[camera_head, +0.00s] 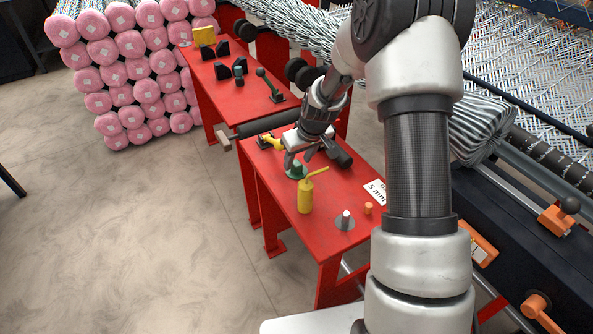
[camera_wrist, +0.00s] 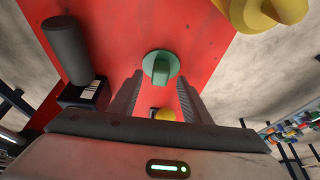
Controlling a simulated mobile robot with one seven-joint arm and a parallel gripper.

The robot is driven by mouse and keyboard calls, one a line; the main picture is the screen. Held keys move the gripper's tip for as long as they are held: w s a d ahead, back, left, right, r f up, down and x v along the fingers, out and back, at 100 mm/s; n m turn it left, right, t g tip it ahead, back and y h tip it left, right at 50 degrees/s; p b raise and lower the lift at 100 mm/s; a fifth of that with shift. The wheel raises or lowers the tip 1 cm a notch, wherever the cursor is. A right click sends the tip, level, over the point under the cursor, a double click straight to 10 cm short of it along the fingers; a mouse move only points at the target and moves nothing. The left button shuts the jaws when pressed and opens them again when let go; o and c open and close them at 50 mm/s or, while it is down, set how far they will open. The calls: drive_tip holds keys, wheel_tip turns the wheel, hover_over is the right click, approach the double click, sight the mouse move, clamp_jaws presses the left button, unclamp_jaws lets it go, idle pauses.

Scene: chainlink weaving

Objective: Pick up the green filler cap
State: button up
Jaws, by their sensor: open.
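The green filler cap (camera_wrist: 161,67) sits on the red table, with a round flange and a raised grip bar. In the wrist view it lies just beyond and between the two finger tips. In the head view the cap (camera_head: 297,171) shows partly, close under my gripper (camera_head: 298,160). My gripper (camera_wrist: 155,90) is open, with one finger on each side of the cap's line. Nothing is held between the fingers. I cannot tell the exact height of the fingers above the cap.
A yellow oil can (camera_head: 305,196) stands right beside the cap, its spout pointing right. A black cylindrical handle (camera_wrist: 67,50) is left in the wrist view. A grey disc with a peg (camera_head: 345,221), an orange piece (camera_head: 368,208) and a white label (camera_head: 376,191) are nearer on the red table (camera_head: 312,232).

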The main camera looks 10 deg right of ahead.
drive_tip(key=shift+w+f, duration=0.15)
drive_tip(key=shift+f, duration=0.3)
drive_tip(key=shift+c, duration=0.2)
clamp_jaws()
drive_tip(key=shift+r, duration=0.15)
